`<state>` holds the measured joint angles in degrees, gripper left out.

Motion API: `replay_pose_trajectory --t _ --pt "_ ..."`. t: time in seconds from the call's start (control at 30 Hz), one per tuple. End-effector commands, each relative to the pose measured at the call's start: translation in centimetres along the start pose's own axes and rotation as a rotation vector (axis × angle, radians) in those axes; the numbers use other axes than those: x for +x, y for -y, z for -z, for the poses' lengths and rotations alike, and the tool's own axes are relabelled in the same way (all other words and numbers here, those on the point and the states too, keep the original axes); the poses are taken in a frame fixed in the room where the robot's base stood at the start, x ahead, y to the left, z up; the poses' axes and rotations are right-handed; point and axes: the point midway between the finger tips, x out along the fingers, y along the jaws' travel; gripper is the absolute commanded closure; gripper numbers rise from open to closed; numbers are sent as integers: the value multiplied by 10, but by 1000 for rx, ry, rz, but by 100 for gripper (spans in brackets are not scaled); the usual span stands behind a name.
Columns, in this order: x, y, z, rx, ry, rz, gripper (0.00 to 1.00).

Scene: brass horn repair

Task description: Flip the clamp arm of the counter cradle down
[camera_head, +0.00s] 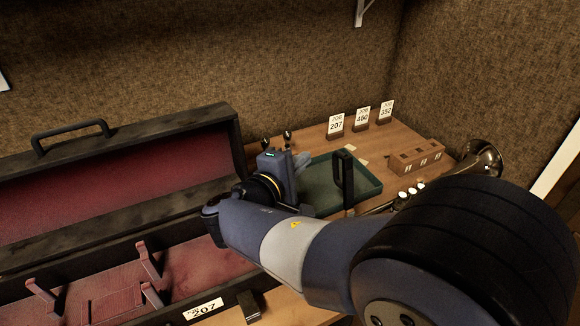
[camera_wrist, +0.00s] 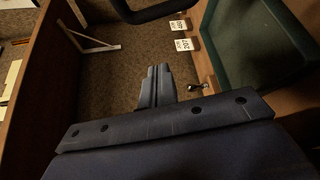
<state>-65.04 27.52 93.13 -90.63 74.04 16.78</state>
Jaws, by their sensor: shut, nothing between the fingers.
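A black upright arm with a looped top (camera_head: 344,174) stands at the front of the green tray in the head view; it looks like the raised clamp arm of the counter cradle. The rest of the cradle is hidden behind my arm. A brass horn (camera_head: 484,160) lies to its right, with pale valve caps showing. My gripper (camera_head: 303,159) is left of the upright arm and apart from it, over the tray's left side. In the wrist view its fingers (camera_wrist: 156,84) are together and empty. A dark bar (camera_wrist: 150,11) crosses the top there; I cannot tell what it is.
The green tray (camera_head: 369,185) lies on the wooden counter (camera_head: 312,137). Job cards (camera_head: 336,124) and a wooden block (camera_head: 416,159) stand behind. Two dark knobs (camera_head: 288,135) are beyond my gripper. An open red-lined case (camera_head: 120,150) fills the left.

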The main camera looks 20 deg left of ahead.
Motion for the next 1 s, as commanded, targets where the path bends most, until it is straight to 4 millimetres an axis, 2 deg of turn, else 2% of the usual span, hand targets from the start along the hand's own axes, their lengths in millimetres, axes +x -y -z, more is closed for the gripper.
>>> replay_pose_trajectory --t 0.1,0.17,0.3,0.5,1.0 --pt "27 -2 -1 -2 4 2 100" --pt "36 -2 -3 0 3 1 100" --pt "25 -2 -23 0 -1 0 100" --pt "20 -1 -36 0 -1 0 100" --pt "19 0 -38 5 -1 -2 100"
